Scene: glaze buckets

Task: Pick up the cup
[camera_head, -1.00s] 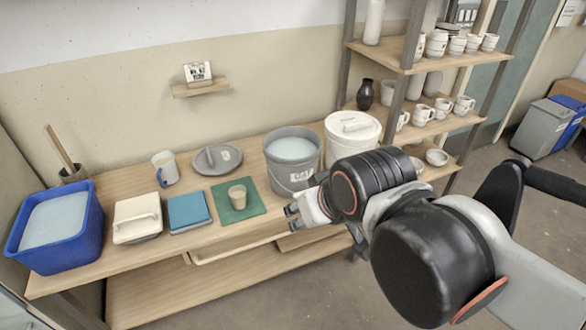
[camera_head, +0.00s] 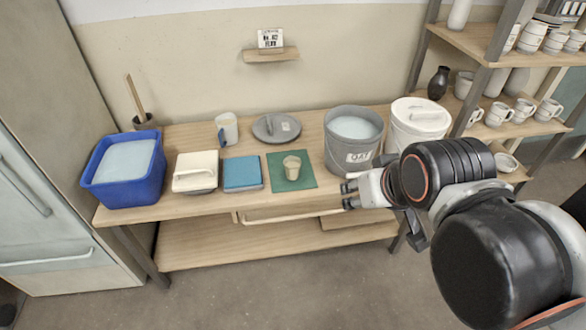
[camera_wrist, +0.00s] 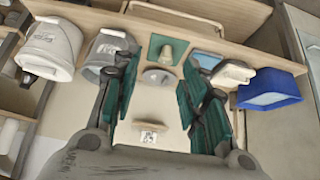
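A small beige cup (camera_head: 292,168) stands upright on a green mat (camera_head: 306,182) on the wooden bench. A white mug (camera_head: 228,127) with a blue handle stands farther back to the left. My gripper (camera_head: 348,195) is in front of the bench, to the right of the beige cup and apart from it. In the wrist view my gripper (camera_wrist: 160,98) has its two teal-padded fingers wide apart, with nothing held between them. The green mat (camera_wrist: 156,43) and the cup (camera_wrist: 166,56) show beyond the fingers in that view.
A blue box (camera_head: 242,173), a white box (camera_head: 195,171) and a blue tub (camera_head: 125,168) stand left. Shelves of cups are at right.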

